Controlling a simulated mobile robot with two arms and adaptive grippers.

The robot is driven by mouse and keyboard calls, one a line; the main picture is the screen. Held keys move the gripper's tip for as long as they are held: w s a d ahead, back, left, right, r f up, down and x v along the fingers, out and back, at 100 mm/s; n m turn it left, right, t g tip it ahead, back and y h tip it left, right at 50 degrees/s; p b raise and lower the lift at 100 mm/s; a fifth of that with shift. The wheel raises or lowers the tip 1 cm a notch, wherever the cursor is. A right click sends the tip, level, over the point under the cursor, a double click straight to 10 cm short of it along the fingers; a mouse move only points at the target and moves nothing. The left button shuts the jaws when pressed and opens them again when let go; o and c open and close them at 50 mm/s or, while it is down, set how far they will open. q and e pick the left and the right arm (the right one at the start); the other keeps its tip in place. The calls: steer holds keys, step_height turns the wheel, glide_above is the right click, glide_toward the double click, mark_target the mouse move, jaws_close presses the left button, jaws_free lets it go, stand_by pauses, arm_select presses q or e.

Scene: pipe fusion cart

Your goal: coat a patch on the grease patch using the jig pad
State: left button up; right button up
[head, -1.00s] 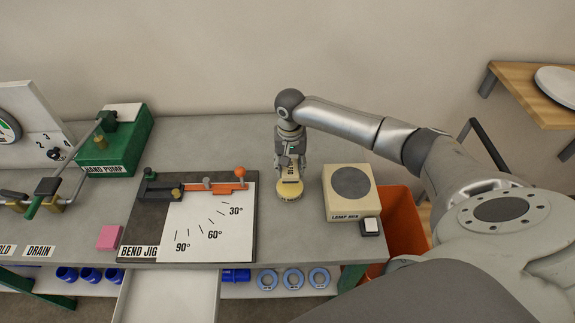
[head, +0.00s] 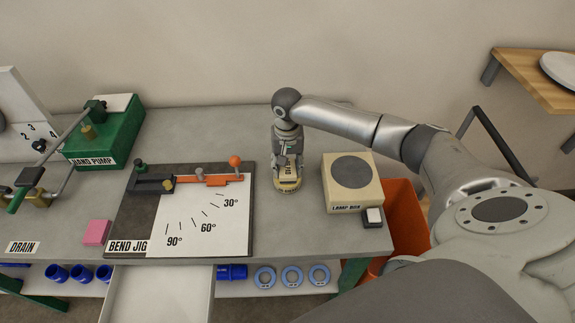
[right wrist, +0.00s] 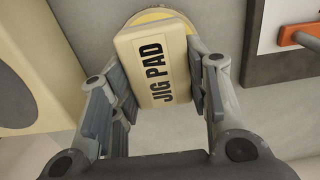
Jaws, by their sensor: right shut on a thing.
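The jig pad (right wrist: 158,68) is a cream block with a black JIG PAD label. My right gripper (head: 287,168) is shut on it, with one finger on each side of the block in the right wrist view (right wrist: 160,88). In the head view the jig pad (head: 288,184) is at or just above the grey worktop, between the bend jig and the lamp box. A yellow round edge (right wrist: 150,14) shows past the pad's far end. I cannot tell whether it is part of the pad or the grease patch beneath. No other grease patch can be made out. My left gripper is out of view.
The lamp box (head: 353,187) stands close on the right, with a small white-topped block (head: 374,216) by it. The bend jig board (head: 200,225) lies on the left. A pink block (head: 96,232) and the green hand pump (head: 105,135) are farther left.

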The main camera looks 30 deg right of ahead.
mark_target(288, 165)
steer(key=shift+f, duration=0.5)
stand_by(0.7)
steer(key=shift+s+f+p, duration=0.1)
steer(key=shift+f+p, duration=0.05)
steer(key=shift+p, duration=0.25)
stand_by(2.1)
step_height(288, 165, up, 5)
steer(key=p, duration=0.6)
steer(key=shift+r+p, duration=0.3)
steer(key=shift+r, duration=0.8)
